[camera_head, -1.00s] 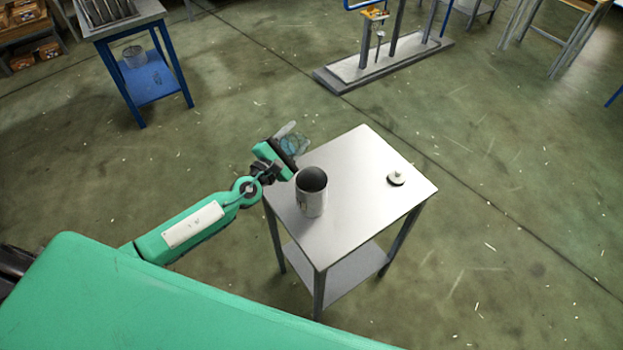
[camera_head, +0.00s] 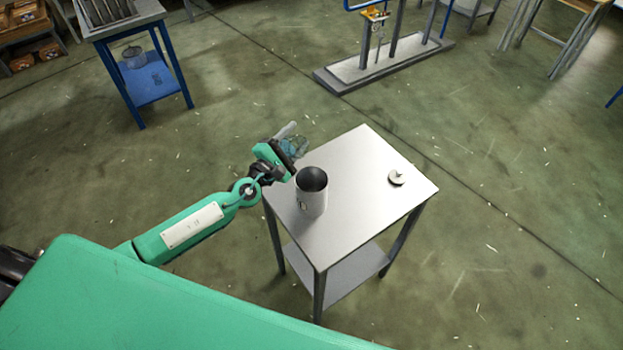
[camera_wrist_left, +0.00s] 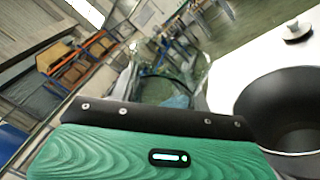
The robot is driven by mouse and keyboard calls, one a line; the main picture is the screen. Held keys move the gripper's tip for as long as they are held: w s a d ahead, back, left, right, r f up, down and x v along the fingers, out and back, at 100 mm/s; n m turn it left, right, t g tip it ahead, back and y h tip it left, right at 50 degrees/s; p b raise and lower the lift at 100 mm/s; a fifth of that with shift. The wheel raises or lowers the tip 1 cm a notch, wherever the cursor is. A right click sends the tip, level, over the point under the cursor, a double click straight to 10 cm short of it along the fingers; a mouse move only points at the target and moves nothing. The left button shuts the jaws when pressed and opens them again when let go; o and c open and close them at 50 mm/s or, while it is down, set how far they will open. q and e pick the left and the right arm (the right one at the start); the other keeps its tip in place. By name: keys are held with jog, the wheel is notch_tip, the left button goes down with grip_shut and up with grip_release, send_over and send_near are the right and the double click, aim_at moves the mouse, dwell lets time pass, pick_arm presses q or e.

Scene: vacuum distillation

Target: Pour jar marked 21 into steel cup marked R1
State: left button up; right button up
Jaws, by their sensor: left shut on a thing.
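A clear glass jar (camera_head: 296,143) with some bluish contents is held by my left gripper (camera_head: 285,152), beside the far left edge of the small steel table. The jar looks tilted; its number cannot be read. It also shows in the left wrist view (camera_wrist_left: 165,85), beyond the gripper's dark edge. The steel cup (camera_head: 312,193) stands upright on the table's left part, just to the right of and nearer than my left gripper. Its dark open mouth shows in the left wrist view (camera_wrist_left: 285,110) at the right. Its marking is too small to read. My right gripper is out of view.
The steel table (camera_head: 365,215) is otherwise bare, apart from a small round lid-like piece with a knob (camera_head: 397,178) at its right. A blue bench (camera_head: 155,80) stands at the far left and a grey stand base (camera_head: 385,65) at the back. The floor between is clear.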

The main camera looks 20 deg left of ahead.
pick_arm(q)
jog(key=shift+f+m, duration=0.25)
jog(key=shift+m, duration=0.45)
jog(key=shift+r+m, duration=0.5)
jog(key=shift+m, duration=0.5)
jog(key=shift+s+d+r+m+h+p, duration=0.15)
jog(key=shift+d+r+m+h+p, duration=0.1)
jog(key=shift+d+m+p, duration=0.2)
jog(key=shift+s+d+r+m+h+p, duration=0.15)
jog(key=shift+d+m+h+p, duration=0.15)
jog(key=shift+m+p, duration=0.25)
dwell(0.7)
jog(key=shift+s+d+f+m, duration=0.15)
jog(key=shift+f+m, duration=0.25)
jog(key=shift+m, duration=0.5)
dwell(0.9)
jog(key=shift+d+r+m, duration=0.1)
jog(key=shift+r+m, duration=0.05)
jog(key=shift+m, duration=0.25)
